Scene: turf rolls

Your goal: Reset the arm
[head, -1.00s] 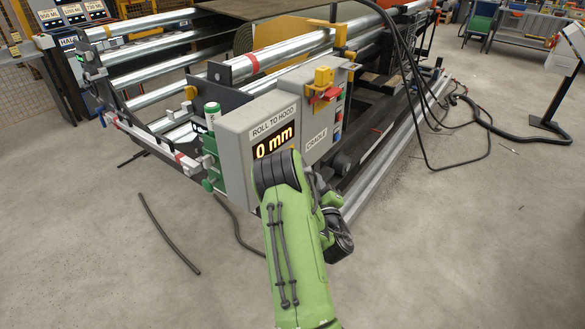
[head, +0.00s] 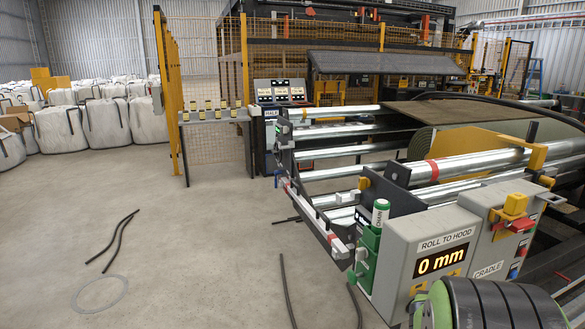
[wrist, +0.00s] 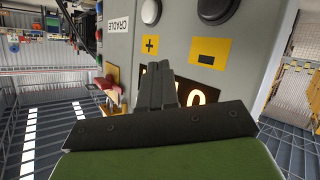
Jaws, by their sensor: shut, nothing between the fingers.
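My arm is green with a black joint and shows at the bottom right of the head view. My gripper is out of sight in the head view. In the wrist view my gripper (wrist: 160,88) has its dark fingers together with nothing between them. It is in front of the grey control box, covering part of the lit display (wrist: 196,98). The control box (head: 400,258) reads "ROLL TO HOOD" and "0 mm" in the head view. I cannot tell whether the fingers touch the box.
A red and yellow switch (head: 515,210) sits on the box's right side. A green marker-like cylinder (head: 380,212) stands at its left edge. Chrome rollers (head: 350,131) lie behind. Dark hoses (head: 118,240) and a pale ring (head: 99,294) lie on the otherwise open floor at left.

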